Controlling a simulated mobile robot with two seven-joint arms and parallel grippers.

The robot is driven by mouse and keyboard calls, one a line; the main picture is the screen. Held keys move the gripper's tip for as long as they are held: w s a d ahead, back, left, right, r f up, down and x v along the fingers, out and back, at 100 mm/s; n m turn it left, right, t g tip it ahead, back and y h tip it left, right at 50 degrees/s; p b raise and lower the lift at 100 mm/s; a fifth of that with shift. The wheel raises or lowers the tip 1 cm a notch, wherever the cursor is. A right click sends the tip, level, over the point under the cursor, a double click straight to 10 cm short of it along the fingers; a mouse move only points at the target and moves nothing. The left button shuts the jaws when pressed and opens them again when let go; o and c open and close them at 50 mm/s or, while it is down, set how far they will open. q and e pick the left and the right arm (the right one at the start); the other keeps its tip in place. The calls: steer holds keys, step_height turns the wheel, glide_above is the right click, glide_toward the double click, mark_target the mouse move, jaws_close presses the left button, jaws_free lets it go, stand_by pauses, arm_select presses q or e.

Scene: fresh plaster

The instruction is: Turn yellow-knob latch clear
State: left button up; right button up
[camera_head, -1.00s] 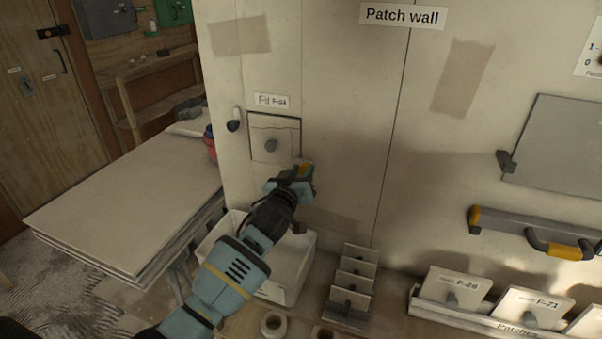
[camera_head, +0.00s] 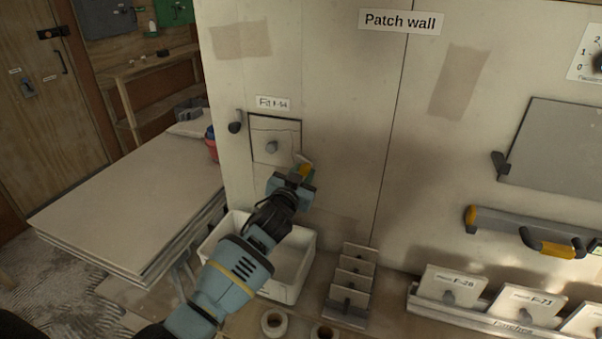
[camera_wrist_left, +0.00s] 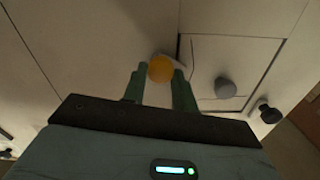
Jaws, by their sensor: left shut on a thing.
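The yellow knob (camera_head: 304,170) of the latch is at the lower right corner of the square patch (camera_head: 287,152) in the wall. My left gripper (camera_head: 299,178) is shut on this knob. In the left wrist view the yellow knob (camera_wrist_left: 161,69) sits between the two green fingertips (camera_wrist_left: 158,73), and a pale latch bar shows behind it, pointing toward the patch corner. I cannot tell whether the bar overlaps the patch. The patch (camera_wrist_left: 205,55) has a grey knob (camera_wrist_left: 225,87) in its middle. A dark-knobbed latch (camera_head: 235,127) is left of the patch. My right gripper is out of view.
A white bin (camera_head: 290,287) stands below my left forearm. A stack of boards (camera_head: 130,205) is at the left. A grey bar with a yellow handle (camera_head: 550,245) is on the right wall.

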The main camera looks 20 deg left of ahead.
arm_select(q)
steer(key=m, duration=0.6)
steer(key=shift+d+p, duration=0.1)
steer(key=shift+p, duration=0.3)
steer(key=m, duration=0.6)
steer(key=shift+f, duration=0.15)
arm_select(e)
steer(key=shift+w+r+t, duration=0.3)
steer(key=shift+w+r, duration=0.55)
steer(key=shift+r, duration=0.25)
arm_select(q)
steer(key=shift+m, duration=0.3)
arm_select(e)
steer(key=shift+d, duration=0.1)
arm_select(q)
steer(key=o, duration=1)
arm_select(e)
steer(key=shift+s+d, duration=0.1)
